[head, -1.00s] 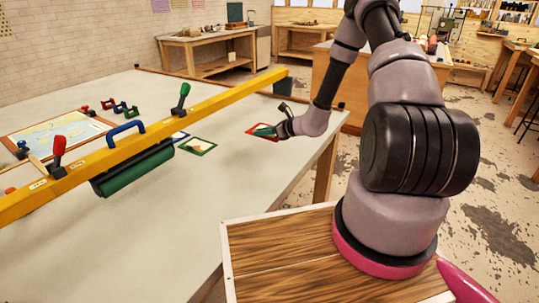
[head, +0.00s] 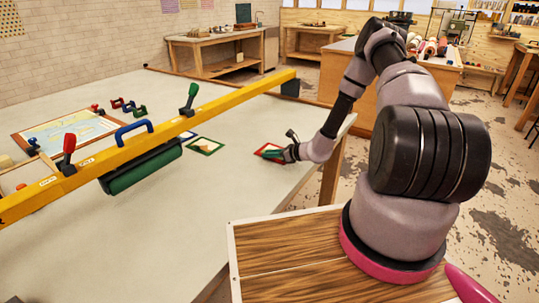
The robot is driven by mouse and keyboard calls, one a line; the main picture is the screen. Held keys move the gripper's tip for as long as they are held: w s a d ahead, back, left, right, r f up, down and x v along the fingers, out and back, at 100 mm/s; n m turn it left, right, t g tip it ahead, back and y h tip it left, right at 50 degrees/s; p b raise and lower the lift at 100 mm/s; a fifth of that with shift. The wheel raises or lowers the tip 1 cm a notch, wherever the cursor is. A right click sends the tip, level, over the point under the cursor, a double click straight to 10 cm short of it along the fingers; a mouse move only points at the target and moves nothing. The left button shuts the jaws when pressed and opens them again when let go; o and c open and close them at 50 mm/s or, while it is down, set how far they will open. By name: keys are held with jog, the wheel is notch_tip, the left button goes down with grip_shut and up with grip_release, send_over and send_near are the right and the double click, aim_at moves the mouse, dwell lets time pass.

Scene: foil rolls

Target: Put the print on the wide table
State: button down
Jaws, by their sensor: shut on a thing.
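A small red-bordered print (head: 267,149) is at my gripper (head: 284,154), over the right part of the large pale table (head: 250,190). My gripper is shut on its right side and hides part of it. The print is low over the surface, and I cannot tell whether it touches it. A green-bordered print (head: 206,145) lies on the pale table to the left. A blue-edged print (head: 187,135) shows partly behind the yellow beam.
A yellow beam (head: 230,96) with a green roller (head: 142,168) spans the pale table. A framed map (head: 60,140) and several small coloured clamps (head: 128,107) are at left. A wooden bench (head: 345,85) with rolls stands behind. The table's near middle is clear.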

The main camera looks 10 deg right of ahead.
jog(key=shift+f, duration=0.2)
jog(key=c, duration=0.8)
grip_release()
jog(key=shift+r, duration=0.1)
jog(key=shift+s+d+r, duration=0.1)
jog(key=shift+r, duration=0.1)
jog(key=v, duration=1.1)
jog(key=shift+s+d+r, duration=0.15)
jog(key=shift+s+d, duration=0.05)
jog(key=shift+s, duration=0.05)
jog(key=s+a+r+n+g, duration=0.2)
jog(key=r+n, duration=0.2)
jog(key=r, duration=0.5)
jog(key=s+a+r+n+g, duration=0.25)
jog(key=r+n, duration=0.25)
jog(key=r, duration=0.3)
jog(key=s+a+r+n+g, duration=0.2)
jog(key=s+a+r+n, duration=0.15)
jog(key=r, duration=0.55)
jog(key=s+d+r+n+t+h, duration=0.1)
jog(key=s+d+r+n+h, duration=0.1)
jog(key=s+r, duration=0.4)
jog(key=s+d+r+n+t+h, duration=0.1)
jog(key=s+d+r+n+h, duration=0.1)
jog(key=s+r+n, duration=0.3)
jog(key=s+d+r+n+t+h, duration=0.2)
jog(key=s+r+n+h, duration=0.1)
jog(key=s+r, duration=0.4)
jog(key=shift+s+r+h, duration=0.3)
jog(key=shift+r, duration=0.45)
